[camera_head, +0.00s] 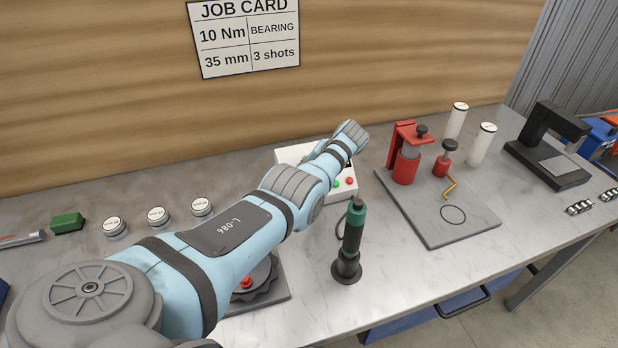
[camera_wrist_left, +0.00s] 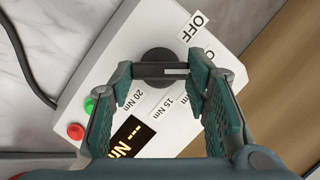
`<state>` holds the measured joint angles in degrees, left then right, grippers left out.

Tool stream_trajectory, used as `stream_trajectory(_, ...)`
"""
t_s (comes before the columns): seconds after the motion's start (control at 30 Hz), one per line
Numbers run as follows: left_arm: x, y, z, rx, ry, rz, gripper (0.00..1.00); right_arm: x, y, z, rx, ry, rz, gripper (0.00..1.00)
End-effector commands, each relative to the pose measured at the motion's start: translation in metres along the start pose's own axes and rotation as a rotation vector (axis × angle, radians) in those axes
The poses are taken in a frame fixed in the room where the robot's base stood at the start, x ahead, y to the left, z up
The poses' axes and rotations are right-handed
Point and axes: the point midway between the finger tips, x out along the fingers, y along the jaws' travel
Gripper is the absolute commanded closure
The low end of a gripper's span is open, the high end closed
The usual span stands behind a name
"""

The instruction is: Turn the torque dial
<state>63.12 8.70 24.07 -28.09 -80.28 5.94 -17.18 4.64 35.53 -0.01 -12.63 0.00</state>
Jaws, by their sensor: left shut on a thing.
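The torque dial (camera_wrist_left: 158,58) is a black round knob with a raised bar and a white mark, on a white control box (camera_wrist_left: 110,75). My left gripper (camera_wrist_left: 172,72) is shut on the dial's bar, one finger at each end. The white mark points to the right in the left wrist view. Labels OFF, 15 Nm and 20 Nm stand around the knob; others are partly hidden by a finger. The display (camera_wrist_left: 133,138) shows dashes and Nm. In the head view my left arm hides the dial and much of the box (camera_head: 290,153). My right gripper is out of view.
A green and black driver (camera_head: 350,240) stands upright in front of the box. A red press (camera_head: 405,155) stands on a grey plate to the right. White round containers (camera_head: 157,216) stand at left. A job card (camera_head: 245,35) on the wall reads 10 Nm, BEARING, 35 mm, 3 shots.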

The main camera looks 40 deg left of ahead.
Motion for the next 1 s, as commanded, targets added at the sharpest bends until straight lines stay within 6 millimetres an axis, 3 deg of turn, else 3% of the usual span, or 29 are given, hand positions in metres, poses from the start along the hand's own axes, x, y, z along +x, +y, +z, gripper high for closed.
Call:
stream_trajectory(0.6,0.0,0.006,0.002,0.503,-0.002,-0.174,0.85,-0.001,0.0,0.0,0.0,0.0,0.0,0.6)
stream_trajectory(1.0,0.001,0.007,0.003,0.642,-0.002,-0.224,0.85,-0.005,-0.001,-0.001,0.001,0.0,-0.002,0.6)
